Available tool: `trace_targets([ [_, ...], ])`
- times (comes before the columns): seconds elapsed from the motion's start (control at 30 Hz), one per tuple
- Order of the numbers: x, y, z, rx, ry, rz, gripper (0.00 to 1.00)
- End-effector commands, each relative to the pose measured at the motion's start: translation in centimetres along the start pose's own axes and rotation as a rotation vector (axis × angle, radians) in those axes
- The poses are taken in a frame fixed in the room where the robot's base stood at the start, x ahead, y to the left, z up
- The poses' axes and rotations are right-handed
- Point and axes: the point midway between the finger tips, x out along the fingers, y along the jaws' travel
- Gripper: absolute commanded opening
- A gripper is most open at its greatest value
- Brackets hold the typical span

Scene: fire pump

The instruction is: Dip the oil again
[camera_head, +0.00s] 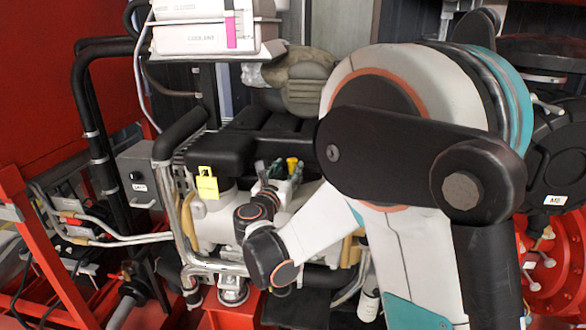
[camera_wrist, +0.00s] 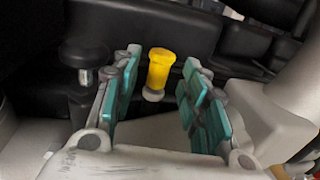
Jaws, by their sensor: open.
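The yellow dipstick handle (camera_wrist: 160,70) stands upright on the engine, seen in the wrist view between and beyond the teal-padded fingers of my gripper (camera_wrist: 155,100). The fingers are open, one on each side of it, and appear not to touch it. In the head view, the yellow handle (camera_head: 292,164) shows just beside my gripper (camera_head: 280,185) at the middle of the engine. The stick below the handle is hidden in the engine.
A black knob on a post (camera_wrist: 84,58) stands left of my gripper. A yellow tag (camera_head: 207,184) hangs on the engine's left side. A white coolant box (camera_head: 205,38) sits above. Chrome rails (camera_head: 180,215) and black pipes (camera_head: 90,110) lie at the left.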

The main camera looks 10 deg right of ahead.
Motion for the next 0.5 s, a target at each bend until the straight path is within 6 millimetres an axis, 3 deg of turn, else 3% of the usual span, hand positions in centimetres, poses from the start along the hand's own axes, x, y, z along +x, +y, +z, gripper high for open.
trace_targets([
  [0.2,3.2,-0.1,-0.1,0.001,0.0,-0.001,0.41],
  [0.5,4.4,0.0,0.0,0.001,0.0,0.001,0.41],
])
